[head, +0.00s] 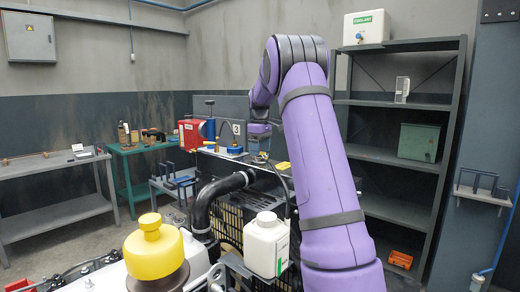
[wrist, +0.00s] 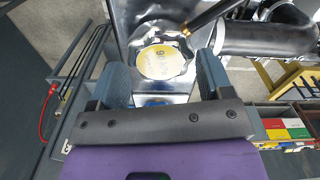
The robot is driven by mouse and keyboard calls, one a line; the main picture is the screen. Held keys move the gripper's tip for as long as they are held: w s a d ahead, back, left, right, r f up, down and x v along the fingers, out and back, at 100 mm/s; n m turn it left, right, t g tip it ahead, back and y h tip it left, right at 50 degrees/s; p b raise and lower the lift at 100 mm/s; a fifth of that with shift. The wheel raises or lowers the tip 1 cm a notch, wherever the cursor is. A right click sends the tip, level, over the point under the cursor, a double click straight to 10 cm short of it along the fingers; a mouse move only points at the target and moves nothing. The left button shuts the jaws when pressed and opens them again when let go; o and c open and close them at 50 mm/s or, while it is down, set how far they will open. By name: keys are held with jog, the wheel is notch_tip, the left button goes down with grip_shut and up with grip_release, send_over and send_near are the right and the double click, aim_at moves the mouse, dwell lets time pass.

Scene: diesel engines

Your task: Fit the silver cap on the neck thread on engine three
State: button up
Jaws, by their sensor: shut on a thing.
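The silver cap (wrist: 144,69) has a scalloped rim and a yellow label on top. In the wrist view it lies between the fingertips of my gripper (wrist: 164,66), which is shut on it. Behind it is a shiny metal surface (wrist: 128,16) of the engine. The neck thread is not visible; I cannot tell whether the cap touches it. In the head view my gripper (head: 259,150) is at the far end of the engine, behind the black hose (head: 215,192), and the cap cannot be made out there.
A brass-coloured pipe (wrist: 208,16) and a thick dark hose (wrist: 265,38) run close right of the cap. In the head view, a white bottle (head: 267,245) and a yellow cap (head: 153,250) stand in front. Shelves (head: 400,160) stand at right, a grey bench (head: 50,165) at left.

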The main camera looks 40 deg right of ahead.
jog(key=shift+f, duration=0.2)
jog(key=o, duration=1.3)
jog(key=shift+r, duration=0.1)
jog(key=n, duration=1.5)
jog(key=shift+s+d, duration=0.1)
jog(key=n, duration=0.6)
jog(key=shift+n, duration=0.3)
